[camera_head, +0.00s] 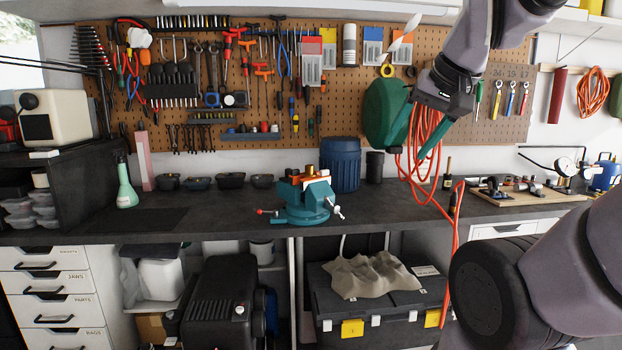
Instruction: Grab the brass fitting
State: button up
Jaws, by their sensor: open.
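A small brass fitting (310,170) shows at the top of the teal bench vise (303,207), in the middle of the workbench. An orange-brown piece (318,178) is beside it at the jaws; the fitting's lower part is hidden, and I cannot tell exactly how it is held. My gripper (408,154) is above the bench, to the right of the vise and apart from it. Its two teal fingers are spread and point down. No held thing shows between them; the orange cable behind shows through the gap.
A blue ribbed bin (341,165) and a dark cup (375,167) stand behind the vise to the right. Several small bowls (230,180) and a green bottle (126,183) are to the left. An orange cable (428,150) hangs behind my gripper. The bench front near the vise is clear.

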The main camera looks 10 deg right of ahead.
aim_at(309, 172)
jog(key=i+l+u, duration=0.2)
jog(key=l, duration=0.15)
jog(key=i+l+u, duration=0.2)
jog(key=l, duration=0.2)
jog(key=l+u, duration=0.2)
jog(key=l, duration=0.15)
